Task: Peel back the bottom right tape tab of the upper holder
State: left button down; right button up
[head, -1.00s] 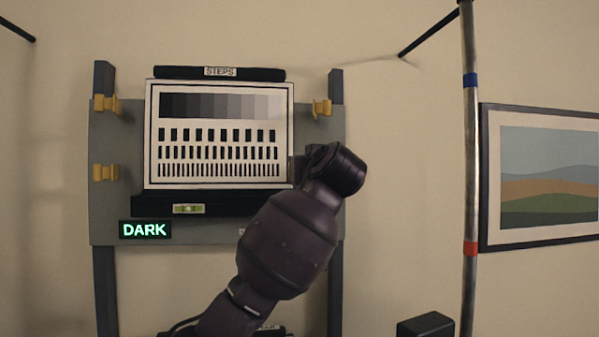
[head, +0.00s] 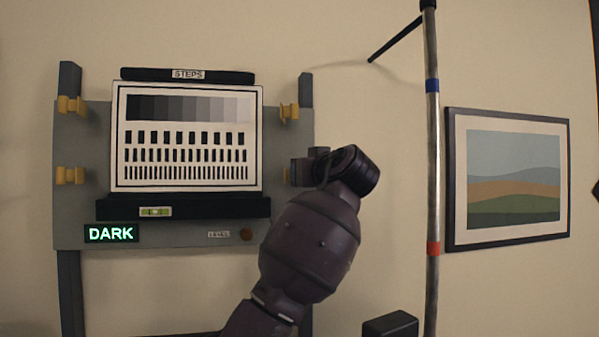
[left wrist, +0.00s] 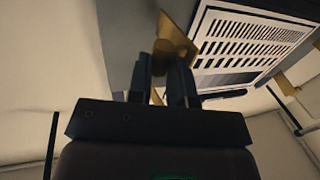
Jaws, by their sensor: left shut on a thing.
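The upper holder is a grey board (head: 75,215) carrying a white test chart (head: 118,140) under a STEPS label. Yellow tape tabs show at its top left (head: 70,105), bottom left (head: 69,175) and top right (head: 289,112). The bottom right tab (head: 287,176) is mostly hidden by my left gripper (head: 300,170), which is at the board's right edge. In the left wrist view, my left gripper (left wrist: 163,72) is shut on this yellow tab (left wrist: 177,40), with part of it showing between the fingers. Whether the tab has lifted from the board is unclear. My right gripper is not in view.
A green-lit DARK sign (head: 111,233), a bubble level (head: 156,212) and a brown knob (head: 246,234) are on the lower board. A metal pole (head: 432,170) stands to the right, before a framed landscape picture (head: 449,190). The wall between board and pole is mostly clear.

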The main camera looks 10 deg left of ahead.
pick_arm(q)
jog(key=shift+a+r, duration=0.25)
jog(key=shift+r, duration=0.3)
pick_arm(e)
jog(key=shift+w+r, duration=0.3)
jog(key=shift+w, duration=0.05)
pick_arm(q)
jog(key=c, duration=1.3)
grip_release()
jog(key=shift+w, duration=0.15)
jog(key=shift+o, duration=1.3)
jog(key=shift+w+d+f, duration=0.1)
jog(key=shift+w+f, duration=0.1)
jog(key=shift+f, duration=0.3)
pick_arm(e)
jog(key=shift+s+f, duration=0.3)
pick_arm(q)
jog(key=shift+f, duration=0.1)
jog(key=b+v, duration=0.2)
jog(key=v, duration=0.9)
jog(key=shift+s+r, duration=0.15)
jog(key=shift+r, duration=0.2)
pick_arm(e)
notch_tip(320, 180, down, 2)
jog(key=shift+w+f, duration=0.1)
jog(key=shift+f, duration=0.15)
